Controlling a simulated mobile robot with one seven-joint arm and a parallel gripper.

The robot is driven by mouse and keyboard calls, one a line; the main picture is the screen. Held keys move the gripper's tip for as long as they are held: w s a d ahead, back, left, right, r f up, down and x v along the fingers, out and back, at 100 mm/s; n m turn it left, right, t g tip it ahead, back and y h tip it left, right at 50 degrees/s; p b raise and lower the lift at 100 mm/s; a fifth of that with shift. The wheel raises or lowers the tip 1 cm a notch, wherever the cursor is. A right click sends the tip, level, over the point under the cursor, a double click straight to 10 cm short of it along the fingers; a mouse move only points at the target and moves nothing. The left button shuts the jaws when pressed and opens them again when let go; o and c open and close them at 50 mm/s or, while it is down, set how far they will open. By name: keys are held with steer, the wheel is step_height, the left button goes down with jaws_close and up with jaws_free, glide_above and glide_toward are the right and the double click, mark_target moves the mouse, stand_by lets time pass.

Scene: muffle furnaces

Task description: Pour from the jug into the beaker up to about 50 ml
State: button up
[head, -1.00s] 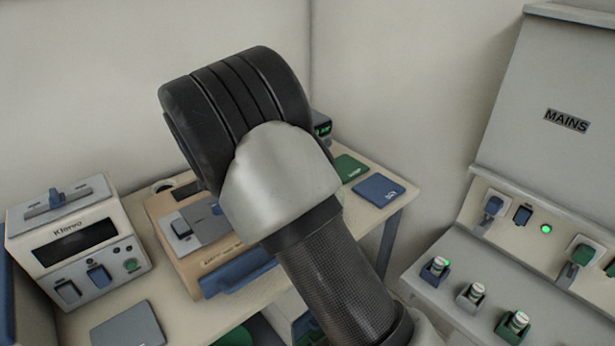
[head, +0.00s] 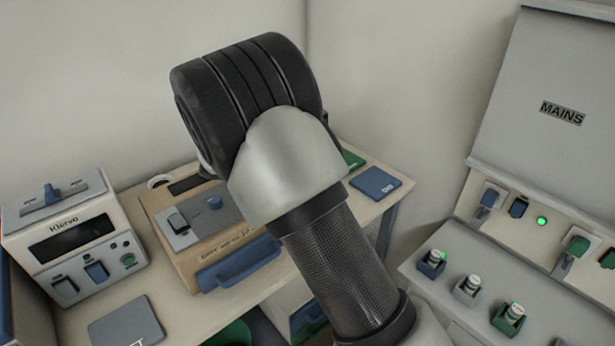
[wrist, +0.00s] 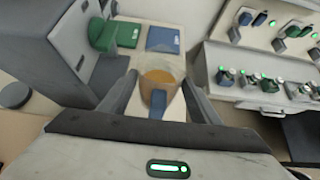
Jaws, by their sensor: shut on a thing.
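In the wrist view a small vessel with orange-brown contents (wrist: 160,77) and a blue handle sits between the two fingers of my gripper (wrist: 159,84); I take it to be the jug. My gripper is shut on it. I look down into its open top, and its lower part is hidden. In the head view my arm's thick dark wrist hides both the gripper and the jug. I cannot make out the beaker in either view.
A Kiervo furnace (head: 75,240) and a tan box with a blue handle (head: 180,258) stand on the bench. A blue mat (head: 375,184) and a green mat (head: 352,160) lie at its far end. A mains panel with switches (head: 540,215) is at the right.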

steer(key=shift+d+r+p, duration=0.1)
steer(key=shift+r+p, duration=0.1)
steer(key=shift+p, duration=0.3)
steer(key=shift+r+g+y+p, duration=0.3)
steer(key=shift+g+y+p, duration=0.3)
steer(key=shift+p, duration=1.25)
steer(key=shift+f, duration=0.1)
steer(key=shift+r+p, duration=0.2)
steer(key=shift+p, duration=0.55)
steer(key=shift+w+d+r+g+y+p, duration=0.15)
steer(key=shift+g+y+p, duration=0.45)
steer(key=shift+p, duration=1.05)
steer(key=shift+y, duration=0.3)
steer(key=shift+r+p, duration=0.1)
steer(key=shift+p, duration=0.65)
steer(key=shift+w+d+r+g+y+p, duration=0.15)
steer(key=shift+g+y+p, duration=0.35)
steer(key=shift+p, duration=1.15)
